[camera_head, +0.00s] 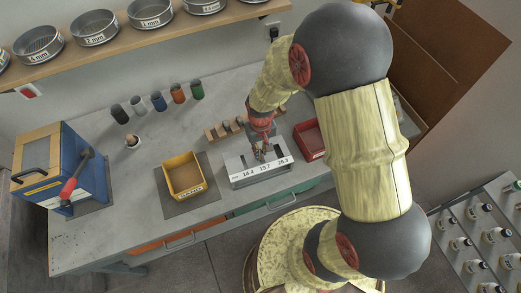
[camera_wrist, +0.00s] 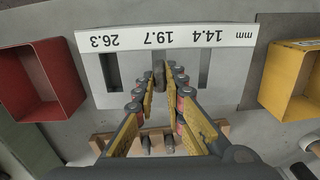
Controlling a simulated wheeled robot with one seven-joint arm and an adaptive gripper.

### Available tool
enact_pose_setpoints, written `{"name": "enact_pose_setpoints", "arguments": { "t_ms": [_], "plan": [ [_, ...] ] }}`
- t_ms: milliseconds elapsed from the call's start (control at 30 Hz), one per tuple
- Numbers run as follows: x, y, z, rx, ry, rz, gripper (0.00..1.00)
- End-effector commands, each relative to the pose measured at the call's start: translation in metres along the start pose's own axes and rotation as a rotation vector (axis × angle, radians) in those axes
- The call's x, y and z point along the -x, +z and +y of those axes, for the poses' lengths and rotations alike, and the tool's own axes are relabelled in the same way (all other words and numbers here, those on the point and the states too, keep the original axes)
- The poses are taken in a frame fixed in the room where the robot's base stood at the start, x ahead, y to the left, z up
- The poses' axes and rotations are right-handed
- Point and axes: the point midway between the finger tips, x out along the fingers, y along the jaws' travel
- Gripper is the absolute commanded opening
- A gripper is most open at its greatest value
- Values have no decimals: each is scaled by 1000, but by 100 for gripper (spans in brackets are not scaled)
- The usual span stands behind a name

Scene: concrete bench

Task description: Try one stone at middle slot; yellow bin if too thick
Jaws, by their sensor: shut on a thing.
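The grey slot gauge (camera_head: 240,165) stands on the bench, its white label reading 14.4, 19.7 and 26.3 mm. It also shows upside down in the wrist view (camera_wrist: 240,60). My gripper (camera_head: 260,155) is over the gauge. In the wrist view my gripper (camera_wrist: 160,82) is shut on a small brown-grey stone (camera_wrist: 159,74) at the middle slot, under the 19.7 mark. The fingers hide part of the stone and slot, so I cannot tell how deep it sits. The yellow bin (camera_head: 184,195) stands left of the gauge, on a dark mat.
A red bin (camera_head: 307,141) stands right of the gauge. A wooden rack (camera_head: 222,130) with several stones is behind it. Several coloured cups (camera_head: 158,100) line the back, and a blue box with a red handle (camera_head: 85,180) stands at left. Bench around the yellow bin is clear.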

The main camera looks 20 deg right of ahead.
Motion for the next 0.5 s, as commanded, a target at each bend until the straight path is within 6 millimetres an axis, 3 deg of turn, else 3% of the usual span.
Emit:
{"name": "enact_pose_setpoints", "arguments": {
  "t_ms": [500],
  "plan": [
    [-4,0,0,0,0,0,0]
  ]
}}
